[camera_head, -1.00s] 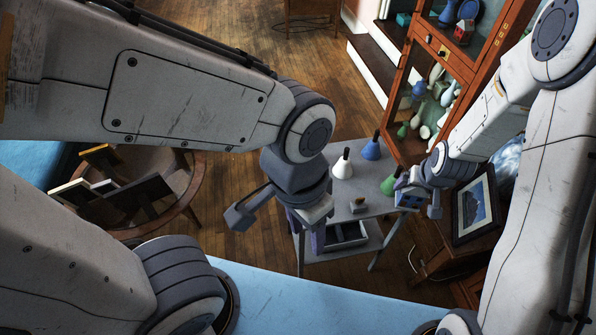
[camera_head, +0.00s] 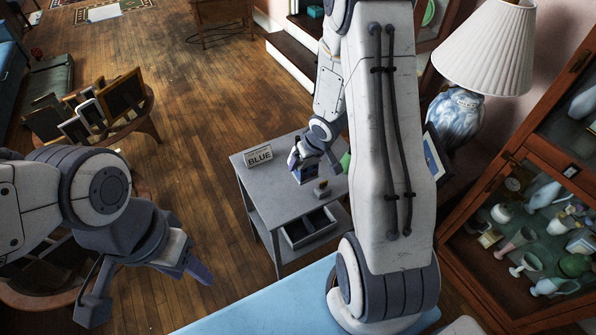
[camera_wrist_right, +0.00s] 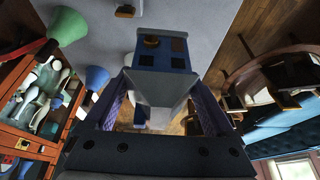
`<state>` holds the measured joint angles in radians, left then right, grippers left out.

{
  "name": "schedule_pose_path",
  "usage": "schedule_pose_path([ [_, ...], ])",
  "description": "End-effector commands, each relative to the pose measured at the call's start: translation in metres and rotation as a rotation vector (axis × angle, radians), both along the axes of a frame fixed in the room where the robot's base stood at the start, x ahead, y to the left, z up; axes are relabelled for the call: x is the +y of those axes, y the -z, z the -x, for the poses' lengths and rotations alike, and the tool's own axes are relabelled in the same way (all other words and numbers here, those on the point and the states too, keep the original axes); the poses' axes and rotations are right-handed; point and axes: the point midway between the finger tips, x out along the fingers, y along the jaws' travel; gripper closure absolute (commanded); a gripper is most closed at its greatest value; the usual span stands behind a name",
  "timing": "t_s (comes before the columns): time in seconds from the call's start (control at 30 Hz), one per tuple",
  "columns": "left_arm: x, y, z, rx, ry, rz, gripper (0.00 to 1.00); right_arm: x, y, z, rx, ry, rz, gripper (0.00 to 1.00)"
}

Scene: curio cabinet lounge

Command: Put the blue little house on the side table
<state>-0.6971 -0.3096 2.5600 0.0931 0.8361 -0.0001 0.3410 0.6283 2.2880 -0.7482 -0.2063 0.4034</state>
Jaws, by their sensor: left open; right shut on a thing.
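The grey side table (camera_head: 268,203) stands in the middle of the head view, its open drawer (camera_head: 308,228) facing me. My right gripper (camera_head: 313,152) is over the table and shut on the blue little house (camera_head: 304,173). The house is upright in the head view, at or just above the tabletop; I cannot tell whether it touches. In the right wrist view the house (camera_wrist_right: 162,57) sits between the fingers, with the grey tabletop (camera_wrist_right: 200,20) beyond it. My left gripper (camera_head: 148,283) is open and empty, left of the table.
A sign reading BLUE (camera_head: 259,156) stands at the table's back left. A small wooden-topped object (camera_head: 322,188) is in front of the house. A green flared object (camera_wrist_right: 68,22) and a blue one (camera_wrist_right: 95,77) stand nearby. A lamp (camera_head: 485,50) and glass cabinet (camera_head: 540,230) are right.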

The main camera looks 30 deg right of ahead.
Motion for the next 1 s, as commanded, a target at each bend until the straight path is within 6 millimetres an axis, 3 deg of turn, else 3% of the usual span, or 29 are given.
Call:
schedule_pose_path([
  [0.1, 0.0, 0.009, 0.0, 0.0, 0.0, 0.0, 0.5, -0.016, 0.011, 0.006, 0.003, -0.003, -0.003, 0.89],
  [0.23, 0.0, 0.019, 0.0, 0.0, 0.0, 0.0, 0.5, -0.013, 0.02, 0.005, 0.005, -0.012, -0.006, 0.89],
  [0.7, 0.0, 0.087, 0.0, 0.0, 0.0, 0.0, 0.5, 0.076, 0.08, -0.034, 0.004, -0.019, -0.005, 0.89],
  [1.0, 0.0, 0.101, 0.001, 0.0, 0.0, 0.0, 0.5, 0.088, 0.091, -0.04, 0.006, -0.013, -0.006, 0.89],
])
